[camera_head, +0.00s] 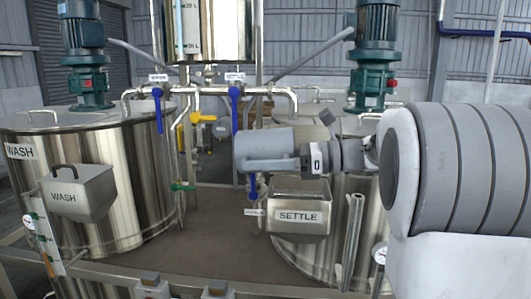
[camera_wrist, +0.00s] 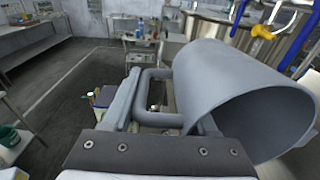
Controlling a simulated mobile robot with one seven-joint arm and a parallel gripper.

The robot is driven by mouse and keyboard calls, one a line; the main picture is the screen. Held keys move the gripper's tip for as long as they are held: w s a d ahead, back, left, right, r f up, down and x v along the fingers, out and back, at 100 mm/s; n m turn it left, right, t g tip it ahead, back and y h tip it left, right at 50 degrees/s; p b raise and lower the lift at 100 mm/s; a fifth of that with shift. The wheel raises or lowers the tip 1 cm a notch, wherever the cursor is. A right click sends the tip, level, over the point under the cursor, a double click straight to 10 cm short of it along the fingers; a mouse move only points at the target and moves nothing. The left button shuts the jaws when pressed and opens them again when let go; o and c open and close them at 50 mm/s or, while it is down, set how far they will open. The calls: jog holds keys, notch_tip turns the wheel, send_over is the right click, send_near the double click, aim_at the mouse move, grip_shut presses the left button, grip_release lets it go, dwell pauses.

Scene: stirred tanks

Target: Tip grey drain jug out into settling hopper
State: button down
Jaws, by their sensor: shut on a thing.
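The grey drain jug (camera_head: 263,143) is held on its side in the head view, above and slightly left of the settling hopper. The settling hopper (camera_head: 299,228) is a steel box labelled SETTLE on the front of the right tank. My gripper (camera_head: 268,165) is shut on the jug's handle. In the wrist view the jug (camera_wrist: 222,85) lies tilted, with its wide mouth toward the lower right. Its handle (camera_wrist: 158,119) is between my fingers. The visible inside of the jug is plain grey, and no flow shows at its mouth. The hopper cannot be made out in the wrist view.
A WASH hopper (camera_head: 78,194) hangs on the left WASH tank (camera_head: 120,150). Pipes with blue valve levers (camera_head: 235,108) run behind the jug. A motor (camera_head: 376,55) stands on the right tank. A rail (camera_head: 110,279) crosses in front. Benches (camera_wrist: 30,50) stand far off.

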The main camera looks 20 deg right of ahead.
jog(key=g+h+p, duration=0.1)
jog(key=h+p, duration=0.1)
jog(key=h, duration=0.1)
jog(key=a+g+h+p, duration=0.1)
jog(key=h+p, duration=0.1)
jog(key=h, duration=0.1)
jog(key=shift+w+f+g+p, duration=0.1)
jog(key=shift+w+g+p, duration=0.1)
jog(key=shift+g+p, duration=0.15)
jog(key=shift+g+h+p, duration=0.25)
jog(key=shift+h+p, duration=0.35)
jog(key=shift+p, duration=0.4)
jog(key=d+g+h, duration=0.1)
jog(key=h, duration=0.1)
jog(key=s+d+f+g+h, duration=0.1)
jog(key=h, duration=0.2)
jog(key=d+f+g+h+p, duration=0.1)
jog(key=h, duration=0.2)
jog(key=shift+s+d, duration=0.15)
